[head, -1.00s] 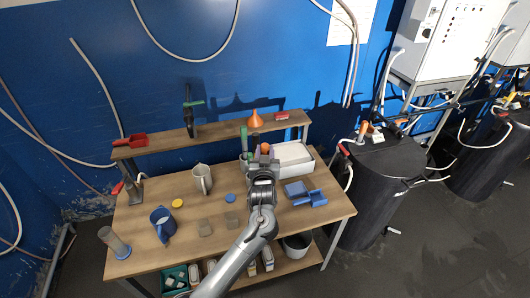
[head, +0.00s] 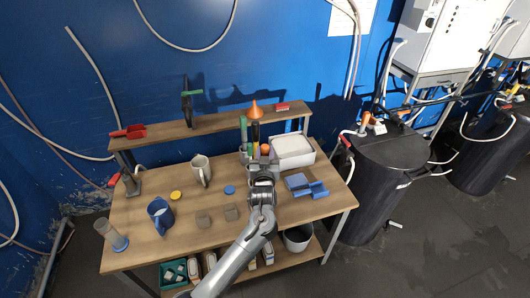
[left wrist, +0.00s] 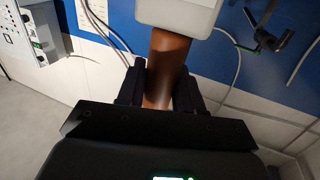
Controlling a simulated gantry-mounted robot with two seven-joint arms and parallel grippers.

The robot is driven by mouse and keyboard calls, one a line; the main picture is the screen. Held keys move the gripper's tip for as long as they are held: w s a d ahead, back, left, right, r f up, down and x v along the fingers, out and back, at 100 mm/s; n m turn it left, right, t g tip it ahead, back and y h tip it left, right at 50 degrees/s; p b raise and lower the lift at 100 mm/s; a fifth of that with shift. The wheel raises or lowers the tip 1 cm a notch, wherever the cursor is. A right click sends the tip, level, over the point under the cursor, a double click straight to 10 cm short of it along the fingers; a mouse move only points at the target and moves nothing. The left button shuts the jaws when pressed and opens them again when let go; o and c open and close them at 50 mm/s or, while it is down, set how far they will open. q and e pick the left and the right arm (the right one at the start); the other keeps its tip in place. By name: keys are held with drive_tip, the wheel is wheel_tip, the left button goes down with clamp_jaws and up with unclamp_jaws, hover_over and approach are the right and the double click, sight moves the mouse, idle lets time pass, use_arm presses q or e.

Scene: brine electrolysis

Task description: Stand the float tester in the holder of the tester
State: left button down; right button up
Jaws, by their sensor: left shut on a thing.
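My left gripper (head: 264,164) is over the back right of the wooden table, just left of the white box. In the left wrist view the gripper (left wrist: 158,92) is shut on a brown-orange cylindrical piece (left wrist: 168,62), likely the float tester. A pale block (left wrist: 178,12) shows at its far end; I cannot tell whether it is part of the tester. In the head view an orange rounded top (head: 265,149) shows at the fingers. I cannot pick out the tester's holder with certainty; the arm covers part of that area. My right gripper is not in view.
A white box (head: 309,158), green (head: 243,130) and black (head: 256,134) upright handles, and a blue scoop (head: 312,190) are close by. The raised shelf (head: 215,124) runs behind.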

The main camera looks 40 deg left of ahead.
use_arm(q)
drive_tip(key=shift+f+b, duration=1.1)
drive_tip(key=shift+f, duration=0.8)
drive_tip(key=c, duration=0.7)
unclamp_jaws()
drive_tip(key=shift+o, duration=0.2)
drive_tip(key=shift+f, duration=0.1)
drive_tip(key=b+v, duration=0.1)
drive_tip(key=v, duration=0.9)
drive_tip(key=shift+s+d, duration=0.3)
